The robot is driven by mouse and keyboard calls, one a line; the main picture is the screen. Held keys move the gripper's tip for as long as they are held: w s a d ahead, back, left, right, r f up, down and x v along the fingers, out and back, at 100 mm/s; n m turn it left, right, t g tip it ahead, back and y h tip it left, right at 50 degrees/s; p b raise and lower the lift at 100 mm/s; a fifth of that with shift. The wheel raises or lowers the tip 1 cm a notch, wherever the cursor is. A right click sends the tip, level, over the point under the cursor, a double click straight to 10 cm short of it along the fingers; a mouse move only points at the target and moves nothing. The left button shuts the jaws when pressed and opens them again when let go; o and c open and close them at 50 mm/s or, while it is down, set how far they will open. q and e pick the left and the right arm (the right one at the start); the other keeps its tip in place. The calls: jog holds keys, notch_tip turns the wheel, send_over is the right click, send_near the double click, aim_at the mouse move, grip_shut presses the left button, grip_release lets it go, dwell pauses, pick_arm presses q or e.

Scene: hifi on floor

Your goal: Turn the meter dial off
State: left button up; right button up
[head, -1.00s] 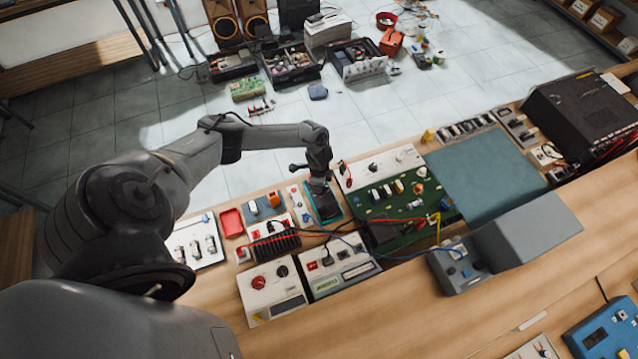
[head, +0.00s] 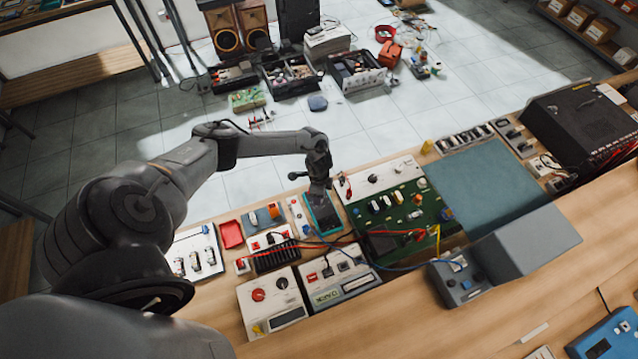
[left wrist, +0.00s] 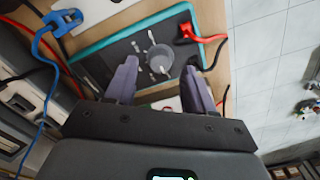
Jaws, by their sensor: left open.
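The meter (head: 324,214) is a dark handheld unit with a teal rim, lying on the wooden bench. In the left wrist view the meter (left wrist: 112,58) shows its dark face, with a round grey dial (left wrist: 160,59) on it. My left gripper (head: 320,198) is over the meter, pointing down. In the left wrist view its two fingers (left wrist: 165,72) are open, one on each side of the dial. I cannot tell whether they touch it. The dial is hidden by the gripper in the head view. My right gripper is not in view.
A red plug and lead (left wrist: 203,38) sit at the meter's edge, and a blue clip (left wrist: 60,25) lies nearby. A green circuit board (head: 400,215) is right of the meter. White instrument boxes (head: 338,278) stand in front, and a red tray (head: 231,234) is to the left.

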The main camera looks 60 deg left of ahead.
pick_arm(q)
notch_tip(320, 180, up, 9)
jog(key=shift+f, duration=0.15)
dwell(0.5)
jog(key=d+r+m+t+h+p, duration=0.2)
jog(key=d+t+p, duration=0.15)
jog(key=d, duration=2.25)
jog(key=s+d+r+n+t+p, duration=0.1)
jog(key=s+d+r+n+t, duration=0.1)
jog(key=d+r, duration=0.45)
jog(key=s+a+r+n+g+y+p, duration=0.1)
jog(key=s+a+r+n, duration=0.4)
jog(key=s+r, duration=0.5)
jog(key=shift+s+a+r+n+g+y+p, duration=0.2)
jog(key=shift+a+r+n+g+y+p, duration=0.2)
jog(key=shift+a, duration=0.45)
